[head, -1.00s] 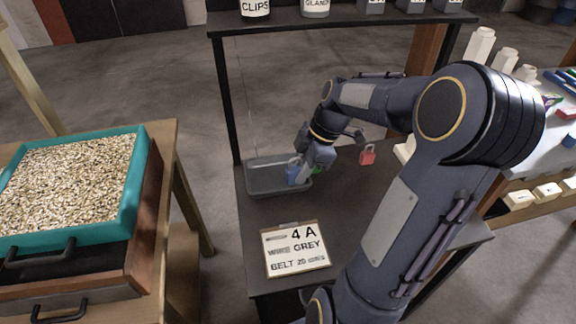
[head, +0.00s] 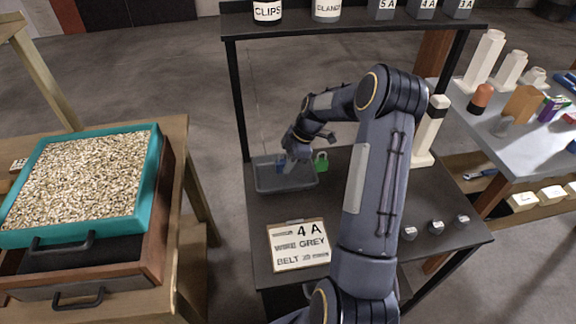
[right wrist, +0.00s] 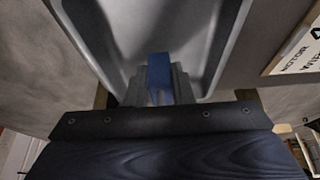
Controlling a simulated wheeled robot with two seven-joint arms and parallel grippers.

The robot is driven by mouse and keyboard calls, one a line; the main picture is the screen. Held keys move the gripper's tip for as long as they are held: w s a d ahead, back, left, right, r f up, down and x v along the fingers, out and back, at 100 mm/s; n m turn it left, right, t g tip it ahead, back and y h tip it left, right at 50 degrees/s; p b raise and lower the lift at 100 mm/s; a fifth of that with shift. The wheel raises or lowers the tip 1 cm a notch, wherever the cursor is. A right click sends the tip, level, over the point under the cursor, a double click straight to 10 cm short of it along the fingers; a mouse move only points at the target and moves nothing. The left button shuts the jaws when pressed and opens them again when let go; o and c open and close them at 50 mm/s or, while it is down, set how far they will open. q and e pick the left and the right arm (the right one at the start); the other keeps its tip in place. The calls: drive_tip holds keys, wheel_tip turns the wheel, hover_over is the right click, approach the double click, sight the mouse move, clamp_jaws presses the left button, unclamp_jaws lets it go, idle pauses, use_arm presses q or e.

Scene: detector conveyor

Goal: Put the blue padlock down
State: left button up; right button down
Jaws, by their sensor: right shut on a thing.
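The blue padlock (head: 281,165) shows at the grey tray (head: 286,188) on the dark bench, in the head view. My right gripper (head: 287,166) is shut on it, over the tray's back part. In the right wrist view the blue padlock (right wrist: 159,68) is between the fingers (right wrist: 159,84), with the tray's inside and walls (right wrist: 208,40) around it. I cannot tell whether the padlock touches the tray floor. My left gripper is out of view.
A green padlock (head: 321,162) stands just right of the tray. A sign card (head: 299,245) reading "4 A" lies in front of it. Several small dark pieces (head: 436,227) sit at the bench's right. A shelf (head: 340,24) with labelled containers is above the back.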

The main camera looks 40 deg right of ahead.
drive_tip(key=shift+f, duration=1.05)
drive_tip(key=shift+f, duration=0.2)
drive_tip(key=c, duration=1.3)
unclamp_jaws()
drive_tip(key=shift+r, duration=0.1)
drive_tip(key=shift+o, duration=0.2)
